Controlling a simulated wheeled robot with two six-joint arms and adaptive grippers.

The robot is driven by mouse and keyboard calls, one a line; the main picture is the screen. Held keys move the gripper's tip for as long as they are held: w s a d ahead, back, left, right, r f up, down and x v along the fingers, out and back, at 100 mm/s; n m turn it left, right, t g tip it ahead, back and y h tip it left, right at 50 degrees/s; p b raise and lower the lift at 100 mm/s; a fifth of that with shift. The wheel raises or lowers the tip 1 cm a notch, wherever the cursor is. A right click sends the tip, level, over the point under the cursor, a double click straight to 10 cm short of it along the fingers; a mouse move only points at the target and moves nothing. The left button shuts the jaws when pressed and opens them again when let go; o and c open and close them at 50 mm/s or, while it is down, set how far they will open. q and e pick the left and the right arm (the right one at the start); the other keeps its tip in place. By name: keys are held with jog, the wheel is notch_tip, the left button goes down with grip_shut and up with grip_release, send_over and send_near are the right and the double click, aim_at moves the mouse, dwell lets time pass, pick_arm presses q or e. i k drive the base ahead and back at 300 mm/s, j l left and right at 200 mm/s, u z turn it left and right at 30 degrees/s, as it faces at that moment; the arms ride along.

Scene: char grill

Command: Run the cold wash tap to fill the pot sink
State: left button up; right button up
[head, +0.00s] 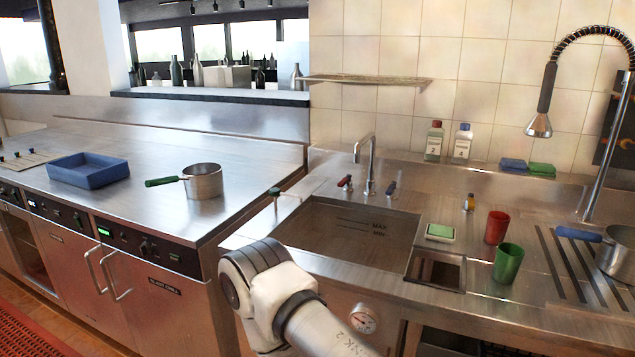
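The pot sink (312,228) is a rectangular steel basin sunk in the counter, with MAX and MIN marks on its far wall. I cannot clearly tell whether there is water in it. A tall curved spout (371,160) stands behind it, and no stream shows below its mouth. A white arm link of mine crosses the bottom in front of the sink. Neither gripper is in view.
A green-topped sponge (440,232), red cup (497,227) and green cup (508,262) stand right of the sink. A spring-hose sprayer (539,124) hangs further right. A pot (204,181) and blue tray (88,170) rest on the left counter. A shelf (368,80) overhangs the spout.

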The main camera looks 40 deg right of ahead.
aim_at(389, 192)
jog(key=z, duration=1.85)
